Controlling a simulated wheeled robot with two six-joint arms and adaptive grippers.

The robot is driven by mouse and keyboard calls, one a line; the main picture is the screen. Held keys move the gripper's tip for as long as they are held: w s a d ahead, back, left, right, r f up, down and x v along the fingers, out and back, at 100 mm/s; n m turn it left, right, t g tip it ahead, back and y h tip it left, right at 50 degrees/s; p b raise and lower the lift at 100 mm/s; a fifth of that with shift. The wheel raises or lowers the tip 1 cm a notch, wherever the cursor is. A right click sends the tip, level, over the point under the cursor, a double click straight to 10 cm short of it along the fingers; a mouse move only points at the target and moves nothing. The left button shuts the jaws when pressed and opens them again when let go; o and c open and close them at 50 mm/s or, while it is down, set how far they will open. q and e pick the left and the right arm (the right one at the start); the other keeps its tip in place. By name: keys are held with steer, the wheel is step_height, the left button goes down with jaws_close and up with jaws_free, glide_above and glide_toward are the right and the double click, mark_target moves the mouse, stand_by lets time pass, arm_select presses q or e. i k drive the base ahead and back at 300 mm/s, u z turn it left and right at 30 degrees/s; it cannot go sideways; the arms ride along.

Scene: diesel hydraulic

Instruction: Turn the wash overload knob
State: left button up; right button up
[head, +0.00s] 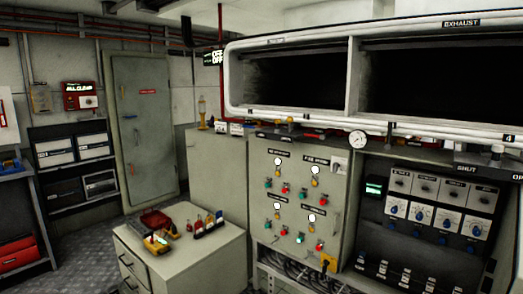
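Neither of my grippers is in the head view. A dark panel (425,215) at the right carries rows of light grey labelled modules, and white plates with blue knobs below them. A light grey cabinet front (262,170) in the middle carries several red, green and yellow controls and round white lamps or gauges. The small labels are too blurred to read, so I cannot tell which control is the wash overload knob or how it is turned.
A low grey cabinet (190,268) with tools and a red tray (155,220) on top stands in front of the panels. A large exhaust duct (353,75) runs above them. A grey door (145,135) and shelves (75,155) are at the left. Floor shows at lower left.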

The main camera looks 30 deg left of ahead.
mark_target(447, 224)
steer(key=u, duration=1.2)
steer(key=i, duration=2.95)
steer(key=z, duration=3.15)
